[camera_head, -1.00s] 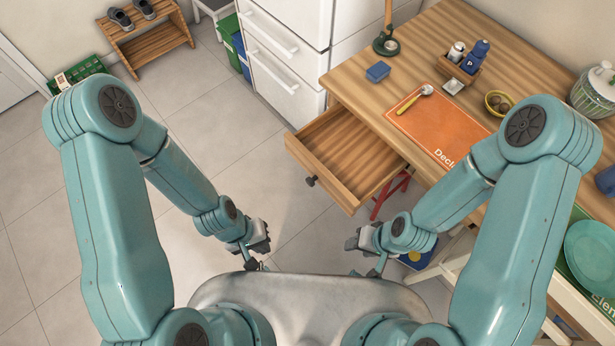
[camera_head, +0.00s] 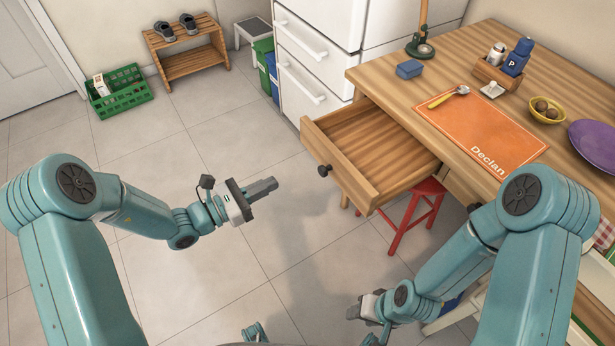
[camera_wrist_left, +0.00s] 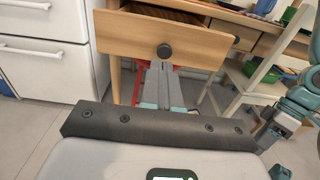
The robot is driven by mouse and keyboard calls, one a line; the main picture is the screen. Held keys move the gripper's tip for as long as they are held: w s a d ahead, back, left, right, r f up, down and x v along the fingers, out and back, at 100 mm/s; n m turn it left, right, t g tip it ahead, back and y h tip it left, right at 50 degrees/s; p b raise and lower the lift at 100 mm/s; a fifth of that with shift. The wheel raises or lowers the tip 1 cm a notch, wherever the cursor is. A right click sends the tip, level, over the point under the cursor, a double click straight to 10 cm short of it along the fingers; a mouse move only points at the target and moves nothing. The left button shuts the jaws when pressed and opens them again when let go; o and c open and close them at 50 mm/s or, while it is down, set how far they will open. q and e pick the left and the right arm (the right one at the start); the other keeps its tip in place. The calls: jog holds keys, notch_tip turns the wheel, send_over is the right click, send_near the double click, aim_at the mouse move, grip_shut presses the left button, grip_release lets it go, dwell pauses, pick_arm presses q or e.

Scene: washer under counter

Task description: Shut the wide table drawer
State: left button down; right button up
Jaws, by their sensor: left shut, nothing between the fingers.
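The wide wooden table drawer (camera_head: 345,183) is pulled out from the table (camera_head: 458,52) and is empty inside. Its front carries one dark round knob (camera_head: 324,170). In the left wrist view the drawer front (camera_wrist_left: 205,42) faces the camera, with the knob (camera_wrist_left: 164,51) above my fingers. My left gripper (camera_head: 263,188) is shut and empty, to the left of the drawer front and apart from it, fingers pointing toward it. My right gripper (camera_head: 362,306) is low in front of the table, below the drawer in the picture; its fingers are too unclear to judge.
A red stool (camera_head: 415,212) stands under the table beside the drawer. A white fridge (camera_head: 318,60) stands behind the drawer. An orange mat (camera_head: 480,125) with a spoon (camera_head: 450,97) lies on the tabletop. Floor in front of the drawer is clear.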

aim_at(327, 154)
pick_arm(q)
jog(key=b+x, duration=0.1)
jog(key=x, duration=1.3)
jog(key=shift+w, duration=0.3)
pick_arm(e)
jog(key=shift+d+f, duration=0.1)
jog(key=shift+f, duration=0.55)
jog(key=shift+w, duration=0.1)
